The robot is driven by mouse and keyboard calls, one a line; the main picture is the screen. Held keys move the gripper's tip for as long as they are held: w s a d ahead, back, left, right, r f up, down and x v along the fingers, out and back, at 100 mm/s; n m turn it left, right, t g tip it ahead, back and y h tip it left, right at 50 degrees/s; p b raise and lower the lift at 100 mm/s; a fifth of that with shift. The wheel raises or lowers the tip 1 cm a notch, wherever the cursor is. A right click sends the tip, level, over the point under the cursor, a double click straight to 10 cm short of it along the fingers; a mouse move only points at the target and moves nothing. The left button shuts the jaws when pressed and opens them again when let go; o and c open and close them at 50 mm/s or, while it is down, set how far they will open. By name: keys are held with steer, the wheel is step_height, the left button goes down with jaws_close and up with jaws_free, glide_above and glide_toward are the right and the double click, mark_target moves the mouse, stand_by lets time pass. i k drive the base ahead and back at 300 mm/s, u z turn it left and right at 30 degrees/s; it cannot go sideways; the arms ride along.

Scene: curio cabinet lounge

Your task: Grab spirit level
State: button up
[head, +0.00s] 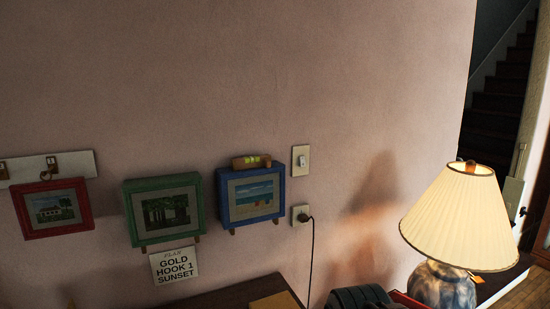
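The spirit level (251,161) is a short wooden-brown bar with a yellow-green vial. It rests on the top edge of the blue picture frame (252,195), which holds a beach scene, against the wall. My gripper is not in the head view, so its state and its distance from the level are hidden.
A green frame (164,210) and a red frame (53,208) are to the left, with a white hook rail (48,168) above the red one. A white sign (174,265) reads "GOLD HOOK 1 SUNSET". A switch (300,160), plugged socket (301,215) and lamp (461,219) are right.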

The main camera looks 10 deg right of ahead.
mark_target(256, 162)
steer(key=u, duration=0.1)
steer(key=i, duration=0.95)
steer(key=u, duration=0.45)
